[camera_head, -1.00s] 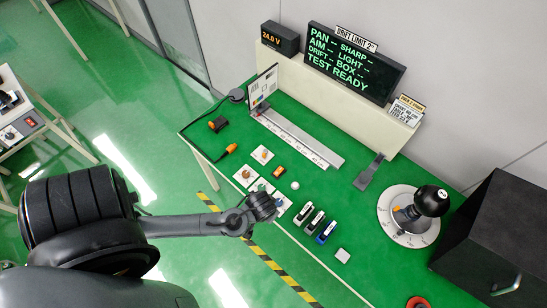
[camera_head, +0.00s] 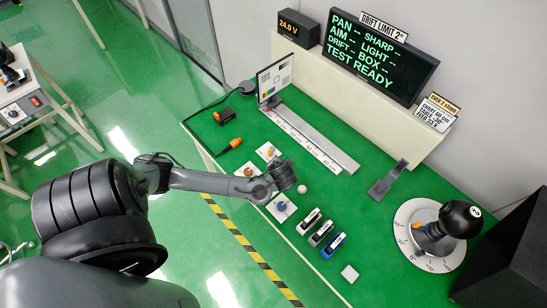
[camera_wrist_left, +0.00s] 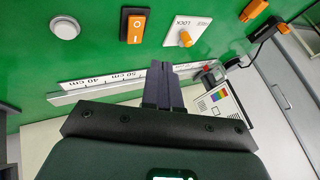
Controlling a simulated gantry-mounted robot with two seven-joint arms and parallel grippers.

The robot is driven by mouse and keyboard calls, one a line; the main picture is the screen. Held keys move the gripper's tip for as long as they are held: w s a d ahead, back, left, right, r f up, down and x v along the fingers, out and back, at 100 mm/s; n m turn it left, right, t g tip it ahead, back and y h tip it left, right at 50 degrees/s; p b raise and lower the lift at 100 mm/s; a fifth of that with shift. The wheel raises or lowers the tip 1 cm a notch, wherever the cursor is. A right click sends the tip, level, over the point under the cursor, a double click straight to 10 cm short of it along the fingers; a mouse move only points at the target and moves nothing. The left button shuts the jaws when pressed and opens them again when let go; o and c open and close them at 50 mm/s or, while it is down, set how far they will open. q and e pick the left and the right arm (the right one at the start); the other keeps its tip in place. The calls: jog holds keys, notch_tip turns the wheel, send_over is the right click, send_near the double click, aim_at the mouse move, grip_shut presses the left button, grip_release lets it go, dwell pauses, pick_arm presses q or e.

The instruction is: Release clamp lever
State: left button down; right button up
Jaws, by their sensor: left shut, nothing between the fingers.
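A white plate marked FREE and LOCK (camera_wrist_left: 199,30) carries a small orange lever (camera_wrist_left: 186,39) in the left wrist view. The plate also shows on the green bench in the head view (camera_head: 268,152). I cannot tell whether this is the clamp lever. Another orange part (camera_head: 418,226) shows at the base of the black ball-topped mount (camera_head: 440,228). My left gripper (camera_wrist_left: 159,72) is shut and empty. In the head view the gripper (camera_head: 290,178) is above the bench near the switch plates, and its fingertips are hard to make out.
An orange rocker switch (camera_wrist_left: 135,25) and a round white button (camera_wrist_left: 65,27) lie beside the lever plate. A ruler rail (camera_head: 310,135) and chart board (camera_head: 276,79) are behind. Several small modules (camera_head: 320,234) lie to the right. A dark box (camera_head: 510,262) stands at far right.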

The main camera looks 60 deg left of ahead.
pick_arm(q)
jog(key=shift+f, duration=0.1)
jog(key=b+x, duration=0.2)
jog(key=x, duration=0.8)
jog(key=a, duration=0.3)
jog(key=shift+s, duration=0.35)
jog(key=shift+a, duration=0.45)
pick_arm(e)
jog(key=shift+f, duration=0.7)
pick_arm(q)
jog(key=shift+p, duration=0.3)
pick_arm(e)
jog(key=shift+w+a, duration=0.1)
